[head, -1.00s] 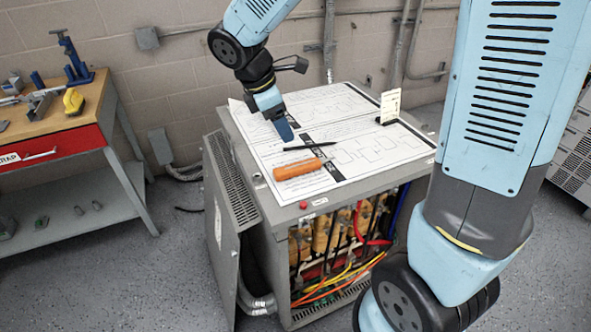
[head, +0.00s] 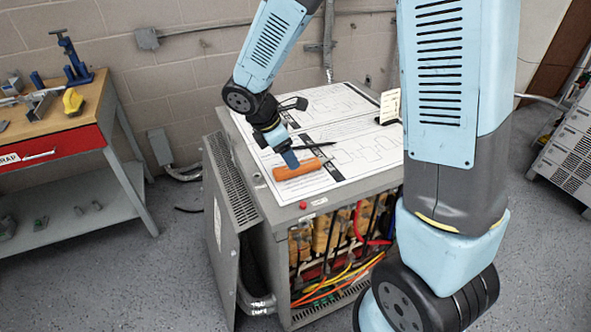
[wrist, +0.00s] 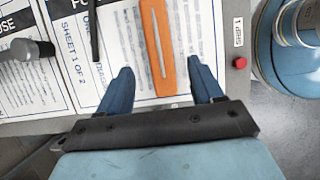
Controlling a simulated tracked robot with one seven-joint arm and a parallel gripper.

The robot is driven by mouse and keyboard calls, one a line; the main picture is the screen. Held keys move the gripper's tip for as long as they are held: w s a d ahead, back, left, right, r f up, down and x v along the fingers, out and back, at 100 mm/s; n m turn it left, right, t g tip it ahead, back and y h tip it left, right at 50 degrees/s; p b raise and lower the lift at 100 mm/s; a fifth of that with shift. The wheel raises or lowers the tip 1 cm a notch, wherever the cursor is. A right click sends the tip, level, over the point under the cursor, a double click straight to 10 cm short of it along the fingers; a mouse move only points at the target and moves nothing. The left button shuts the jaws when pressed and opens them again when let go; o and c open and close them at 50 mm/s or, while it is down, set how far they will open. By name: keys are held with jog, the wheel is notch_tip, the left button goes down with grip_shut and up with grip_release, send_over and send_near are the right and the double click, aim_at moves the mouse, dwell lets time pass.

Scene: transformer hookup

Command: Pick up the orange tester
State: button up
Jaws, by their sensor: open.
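The orange tester (head: 298,169) lies on the paper sheets on top of the grey transformer cabinet (head: 270,206). In the wrist view the tester (wrist: 158,45) runs lengthwise between the lines of my two blue fingers, its near end just ahead of or level with the fingertips. My gripper (head: 291,165) is just behind the tester in the head view, pointing down at it. In the wrist view my gripper (wrist: 160,66) is open, with a finger on each side and neither touching the tester. The exact height above it is hard to tell.
A black pen (head: 314,146) lies behind the tester. A small upright card (head: 390,105) stands at the cabinet top's right. A red button (head: 303,205) sits near the front edge. A workbench (head: 60,140) with tools stands at the left.

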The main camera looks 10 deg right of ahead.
aim_at(306, 166)
jog(key=x, duration=0.5)
jog(key=shift+s, duration=0.1)
jog(key=shift+r, duration=0.1)
jog(key=c, duration=1.1)
jog(key=shift+c, duration=0.2)
